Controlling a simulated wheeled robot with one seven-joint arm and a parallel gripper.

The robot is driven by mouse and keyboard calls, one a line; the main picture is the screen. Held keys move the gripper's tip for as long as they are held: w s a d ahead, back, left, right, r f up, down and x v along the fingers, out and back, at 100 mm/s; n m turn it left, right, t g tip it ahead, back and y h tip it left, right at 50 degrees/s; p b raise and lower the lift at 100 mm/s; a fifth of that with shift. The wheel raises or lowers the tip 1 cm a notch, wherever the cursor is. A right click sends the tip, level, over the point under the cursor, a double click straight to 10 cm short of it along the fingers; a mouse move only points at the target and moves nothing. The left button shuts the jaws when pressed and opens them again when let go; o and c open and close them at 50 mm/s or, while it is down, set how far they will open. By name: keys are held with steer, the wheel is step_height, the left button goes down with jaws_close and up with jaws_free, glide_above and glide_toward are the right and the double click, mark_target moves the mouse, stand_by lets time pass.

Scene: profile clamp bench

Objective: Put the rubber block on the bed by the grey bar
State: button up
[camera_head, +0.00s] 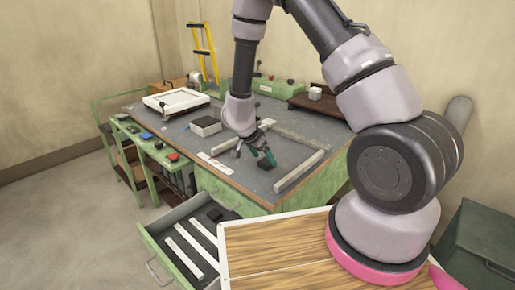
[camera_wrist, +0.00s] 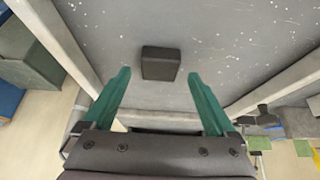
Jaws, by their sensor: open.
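The rubber block (camera_wrist: 161,63) is a small dark block lying on the grey bench top (camera_wrist: 215,30) in the wrist view. It sits just beyond and between my two teal fingertips, with nothing gripping it. In the head view a dark block (camera_head: 264,165) shows beside my gripper (camera_head: 255,157), partly covered by a finger. My gripper is open and empty, low over the bench. A light grey bar (camera_head: 299,171) lies near the bench's right front edge, and another bar (camera_head: 298,135) lies behind it. In the wrist view, bars run along the left (camera_wrist: 58,38) and right (camera_wrist: 280,82). Which one borders the bed I cannot tell.
A white-framed tray (camera_head: 176,101) and a small box (camera_head: 205,126) stand left on the bench. A white strip (camera_head: 214,166) lies at the front edge. An open drawer (camera_head: 190,240) holding pale bars juts out in front. A green machine (camera_head: 278,86) stands behind.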

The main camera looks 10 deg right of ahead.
steer(key=v, duration=1)
steer(key=w+r+n+t+y, duration=0.2)
steer(key=r+t+y, duration=0.15)
steer(key=r, duration=0.85)
steer(key=w+r+n+t+y, duration=0.1)
steer(key=w+r+t+y, duration=0.2)
steer(key=r, duration=1)
steer(key=s+d+r+n+g+y, duration=0.1)
steer(key=s+d+r+n+y, duration=0.2)
steer(key=s+r, duration=0.6)
steer(key=s+d+g+h, duration=0.1)
steer(key=s+d, duration=0.3)
steer(key=s, duration=0.3)
steer(key=s+d+f+g+h, duration=0.1)
steer(key=s+d, duration=0.3)
steer(key=s, duration=0.4)
steer(key=shift+n+h, duration=0.3)
steer(key=shift+h, duration=0.05)
